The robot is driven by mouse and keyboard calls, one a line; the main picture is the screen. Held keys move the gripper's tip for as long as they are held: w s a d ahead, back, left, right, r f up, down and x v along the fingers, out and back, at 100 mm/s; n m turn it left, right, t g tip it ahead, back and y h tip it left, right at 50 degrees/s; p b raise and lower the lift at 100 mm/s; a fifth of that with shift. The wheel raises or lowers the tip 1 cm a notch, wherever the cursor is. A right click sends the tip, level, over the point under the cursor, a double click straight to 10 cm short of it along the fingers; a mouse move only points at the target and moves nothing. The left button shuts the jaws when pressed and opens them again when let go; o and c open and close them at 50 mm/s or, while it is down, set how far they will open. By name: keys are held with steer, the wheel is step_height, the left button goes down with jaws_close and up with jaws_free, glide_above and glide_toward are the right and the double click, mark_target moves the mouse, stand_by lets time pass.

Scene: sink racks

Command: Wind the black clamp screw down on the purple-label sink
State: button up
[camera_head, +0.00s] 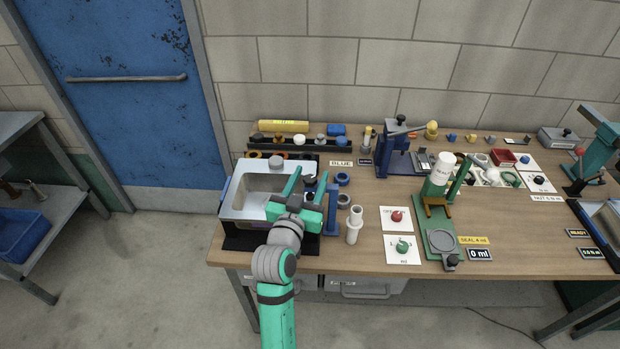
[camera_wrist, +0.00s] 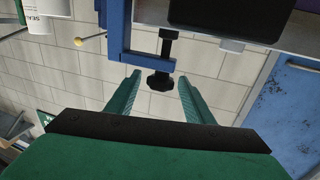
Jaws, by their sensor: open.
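A steel sink (camera_head: 255,187) stands at the left end of the bench; I cannot make out a purple label on it. A blue clamp frame (camera_head: 333,222) stands at its right side, and also shows in the wrist view (camera_wrist: 115,30). The black clamp screw (camera_wrist: 160,80) passes through the frame's arm, its knob facing my gripper. The knob also shows as a dark spot in the head view (camera_head: 310,180). My gripper (camera_head: 312,188) is open, with its green fingers (camera_wrist: 160,78) on either side of the knob, apparently not touching it.
A white pipe fitting (camera_head: 354,225) stands right of the clamp. Red (camera_head: 396,216) and green (camera_head: 402,246) knobs lie on cards. A green stand (camera_head: 438,215) holds a white bottle (camera_head: 443,168). A second sink (camera_head: 606,218) is at the right edge. Blue rings (camera_head: 343,179) lie behind the clamp.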

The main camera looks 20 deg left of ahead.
steer(key=c, duration=1.1)
steer(key=shift+o, duration=0.2)
steer(key=shift+m+h, duration=1.6)
steer(key=shift+h, duration=0.9)
